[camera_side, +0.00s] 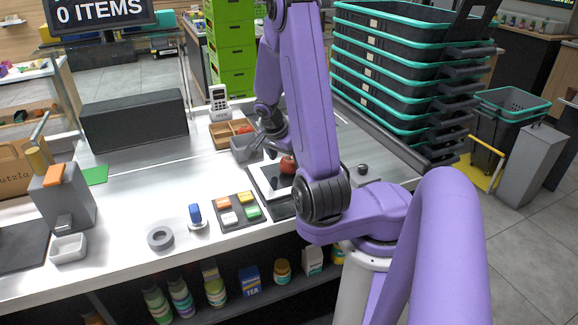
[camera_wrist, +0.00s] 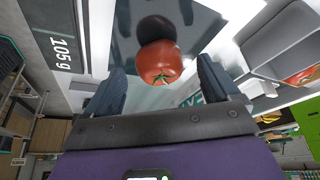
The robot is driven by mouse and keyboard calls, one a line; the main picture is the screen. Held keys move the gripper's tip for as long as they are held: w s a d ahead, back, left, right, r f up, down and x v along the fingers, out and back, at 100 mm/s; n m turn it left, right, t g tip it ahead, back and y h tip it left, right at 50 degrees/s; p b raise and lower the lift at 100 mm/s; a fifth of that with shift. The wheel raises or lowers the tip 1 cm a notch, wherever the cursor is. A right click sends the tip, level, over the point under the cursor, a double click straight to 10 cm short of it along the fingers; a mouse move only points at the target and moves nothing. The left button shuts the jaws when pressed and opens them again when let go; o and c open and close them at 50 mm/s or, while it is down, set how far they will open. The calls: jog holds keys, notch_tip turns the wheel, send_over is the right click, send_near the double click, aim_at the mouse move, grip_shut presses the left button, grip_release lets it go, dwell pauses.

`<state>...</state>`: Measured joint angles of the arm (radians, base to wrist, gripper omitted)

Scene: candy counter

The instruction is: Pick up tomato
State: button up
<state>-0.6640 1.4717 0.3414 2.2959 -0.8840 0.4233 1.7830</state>
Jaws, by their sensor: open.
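The red tomato (camera_side: 288,165) sits on the flat scale plate (camera_side: 264,182) on the counter, just below and right of my gripper (camera_side: 270,150). In the wrist view the tomato (camera_wrist: 159,64), with its green stem, shows between the fingertips of my gripper (camera_wrist: 162,68). The gripper is open, one finger to each side, with visible gaps to the tomato. A dark round item (camera_wrist: 154,28) lies right behind the tomato; whether they touch I cannot tell. My arm partly covers the scale in the side view.
A grey bin (camera_side: 241,147) stands close behind the scale; it also shows in the wrist view (camera_wrist: 287,42). A wooden tray (camera_side: 224,133) lies behind it. The scale display (camera_wrist: 62,53) reads 105 g. A button pad (camera_side: 238,212) lies left of the scale. Stacked baskets (camera_side: 400,75) stand right.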

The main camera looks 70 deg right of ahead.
jog(key=shift+x, duration=1.05)
